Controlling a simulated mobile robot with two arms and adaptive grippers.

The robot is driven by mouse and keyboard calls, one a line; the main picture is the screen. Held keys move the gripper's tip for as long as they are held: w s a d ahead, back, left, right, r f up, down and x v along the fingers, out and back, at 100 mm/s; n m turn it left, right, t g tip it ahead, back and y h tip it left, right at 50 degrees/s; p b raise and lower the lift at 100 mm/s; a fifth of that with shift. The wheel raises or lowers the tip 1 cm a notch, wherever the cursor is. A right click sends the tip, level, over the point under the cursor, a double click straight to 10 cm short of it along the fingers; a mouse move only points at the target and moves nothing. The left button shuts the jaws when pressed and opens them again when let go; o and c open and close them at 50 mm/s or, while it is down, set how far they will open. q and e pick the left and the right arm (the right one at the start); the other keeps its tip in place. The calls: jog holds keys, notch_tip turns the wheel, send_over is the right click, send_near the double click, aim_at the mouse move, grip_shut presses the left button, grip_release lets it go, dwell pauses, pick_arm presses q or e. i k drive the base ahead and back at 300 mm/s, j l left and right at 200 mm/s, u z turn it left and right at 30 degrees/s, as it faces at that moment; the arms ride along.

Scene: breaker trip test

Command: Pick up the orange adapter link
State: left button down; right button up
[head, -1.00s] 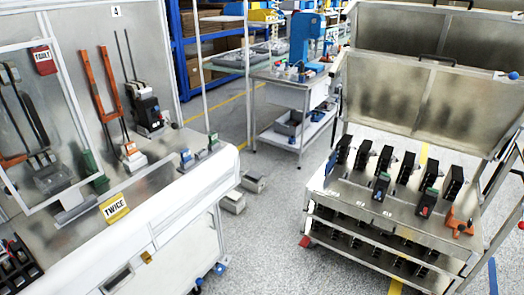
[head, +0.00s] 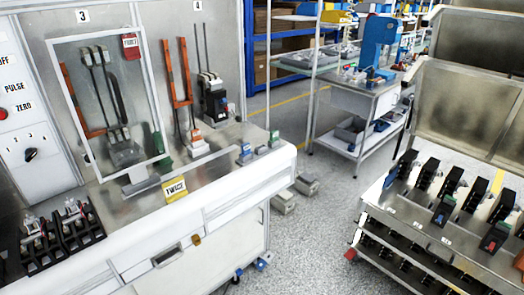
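An orange piece (head: 519,260) shows only in part at the right edge of the head view, on the steel cart (head: 405,205); its shape is cut off, so I cannot tell if it is the adapter link. Tall orange bars (head: 180,72) stand upright on the bench panel under the number 4. Another orange bar (head: 78,100) is behind the clear framed door under the number 3. Neither of my grippers is in view.
The test bench (head: 225,165) fills the left, with a yellow TWICE sign (head: 175,189) on its front edge. Black breakers (head: 450,188) stand on the cart. Grey blocks (head: 283,201) lie on the floor. Open floor (head: 310,240) lies between bench and cart.

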aim_at(195, 133)
jog(key=i+l+u, duration=0.1)
jog(key=i+l, duration=0.2)
jog(key=i+l+u, duration=0.15)
jog(key=l, duration=0.25)
jog(key=i+l+u, duration=0.1)
jog(key=i+l, duration=0.25)
jog(key=i+l+u, duration=0.15)
jog(key=l, duration=0.25)
jog(key=i+l+u, duration=0.1)
jog(key=i+l, duration=0.2)
jog(key=l, duration=0.15)
